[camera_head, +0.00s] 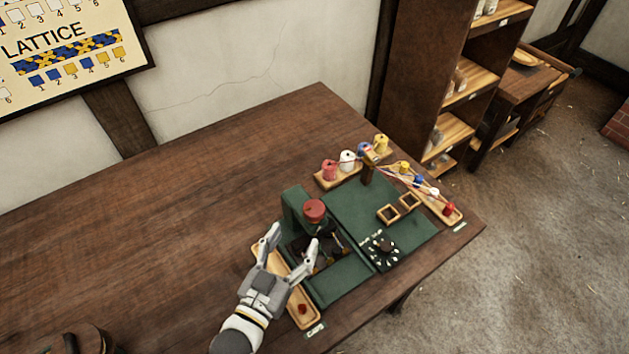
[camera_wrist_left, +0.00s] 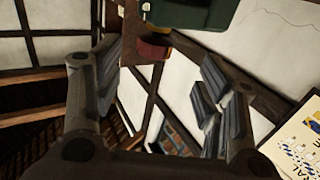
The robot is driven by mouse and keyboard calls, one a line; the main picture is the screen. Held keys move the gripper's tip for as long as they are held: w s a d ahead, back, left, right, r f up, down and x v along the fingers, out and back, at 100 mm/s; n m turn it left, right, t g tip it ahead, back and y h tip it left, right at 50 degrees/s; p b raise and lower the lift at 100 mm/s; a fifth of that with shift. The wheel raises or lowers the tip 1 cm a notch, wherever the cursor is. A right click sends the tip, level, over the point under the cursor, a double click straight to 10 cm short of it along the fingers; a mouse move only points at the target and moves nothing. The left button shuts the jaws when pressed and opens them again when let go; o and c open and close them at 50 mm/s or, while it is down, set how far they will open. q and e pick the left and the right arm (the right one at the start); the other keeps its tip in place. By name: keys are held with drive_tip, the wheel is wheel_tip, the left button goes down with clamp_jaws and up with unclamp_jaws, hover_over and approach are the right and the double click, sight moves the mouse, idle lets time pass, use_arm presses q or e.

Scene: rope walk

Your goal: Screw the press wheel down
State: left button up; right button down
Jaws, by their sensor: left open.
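The press wheel (camera_head: 314,208) is a red, round knob at the top of the green press (camera_head: 293,206) on the table. It also shows in the left wrist view as a dark red piece (camera_wrist_left: 153,50) against the green body (camera_wrist_left: 190,14), beyond the fingertips. My left gripper (camera_head: 293,238) is open and empty, its fingers spread toward the wheel from the front left. It appears apart from the wheel. The lower part of the press is partly hidden by my fingers. My right gripper is not in view.
A wooden tray (camera_head: 303,320) with a small red piece lies beside my left gripper. Spools stand on wooden strips (camera_head: 341,177) behind the green board (camera_head: 345,205). The table's left half (camera_head: 150,240) is mostly clear.

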sight(309, 218)
use_arm(q)
drive_tip(key=shift+w+d+r+p, duration=0.55)
drive_tip(key=shift+w+d, duration=0.25)
drive_tip(key=shift+d, duration=0.05)
drive_tip(key=x, duration=0.3)
drive_tip(key=shift+w+f+p, duration=0.2)
drive_tip(key=shift+w+p, duration=0.15)
drive_tip(key=x, duration=0.3)
drive_tip(key=shift+w, duration=0.2)
drive_tip(key=shift+w+d+p, duration=0.1)
drive_tip(key=shift+p, duration=0.2)
drive_tip(key=shift+c, duration=1)
drive_tip(key=c, duration=0.7)
drive_tip(key=shift+c, duration=0.7)
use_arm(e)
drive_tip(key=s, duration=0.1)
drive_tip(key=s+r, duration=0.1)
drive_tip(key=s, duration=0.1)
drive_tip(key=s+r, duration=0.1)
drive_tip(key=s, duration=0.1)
